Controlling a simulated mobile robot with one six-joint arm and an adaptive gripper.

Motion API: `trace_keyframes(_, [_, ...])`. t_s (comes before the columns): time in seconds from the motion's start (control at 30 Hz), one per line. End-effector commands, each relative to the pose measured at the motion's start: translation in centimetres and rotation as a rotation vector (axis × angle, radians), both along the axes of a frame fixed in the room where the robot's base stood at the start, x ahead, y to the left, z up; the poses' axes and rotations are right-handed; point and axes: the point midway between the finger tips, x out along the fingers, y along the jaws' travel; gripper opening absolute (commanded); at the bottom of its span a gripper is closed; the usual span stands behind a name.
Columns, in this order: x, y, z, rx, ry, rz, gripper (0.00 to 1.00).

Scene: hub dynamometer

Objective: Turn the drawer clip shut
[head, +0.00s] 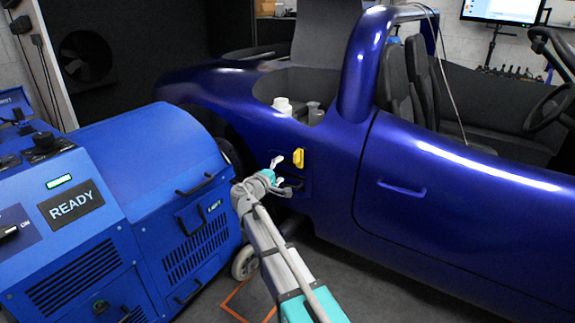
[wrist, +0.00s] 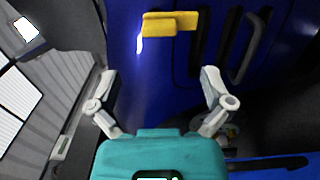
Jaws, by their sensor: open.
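The drawer clip (head: 298,158) is a small yellow piece on the blue side panel of the car, just behind the door. In the wrist view the yellow clip (wrist: 170,24) lies crosswise at the top, with a thicker block at its left end. My gripper (head: 279,171) is close to the panel, beside and a little below the clip in the head view. In the wrist view my gripper (wrist: 157,76) has its two grey fingers spread wide with nothing between them. The clip is beyond the fingertips and apart from them.
A dark handle (wrist: 245,50) stands out from the panel to the right of the clip in the wrist view. The blue dynamometer cabinet (head: 120,190) with a READY display stands left of my arm. A white bottle (head: 283,105) sits in the car's body above the clip.

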Motion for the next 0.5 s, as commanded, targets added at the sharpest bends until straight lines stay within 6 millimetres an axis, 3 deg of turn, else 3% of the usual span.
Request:
trace_keyframes(0.2, [-1.7,1.2,0.0,0.000,0.000,0.000,1.00])
trace_keyframes(0.5, [-1.9,1.4,0.0,0.000,0.000,-0.001,1.00])
